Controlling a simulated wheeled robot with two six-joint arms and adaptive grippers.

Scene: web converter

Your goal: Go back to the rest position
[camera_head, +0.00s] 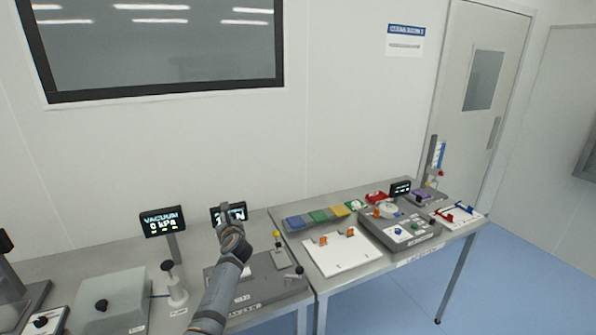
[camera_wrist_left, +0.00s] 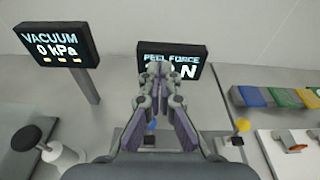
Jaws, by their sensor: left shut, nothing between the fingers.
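My left gripper (camera_head: 227,212) is shut and empty, raised above the bench in the head view, with its arm coming up from the bottom. It covers part of the peel force display (camera_head: 238,211). In the left wrist view its fingertips (camera_wrist_left: 163,72) meet in front of the same display (camera_wrist_left: 193,56). My right gripper is in neither view.
A vacuum display (camera_head: 162,221) reads 0 kPa, left of my gripper. A grey box with a black knob (camera_head: 112,300) stands at lower left. The right table holds a white board (camera_head: 341,254), coloured bins (camera_head: 318,215) and a grey device (camera_head: 400,235). Blue floor (camera_head: 520,275) lies free at right.

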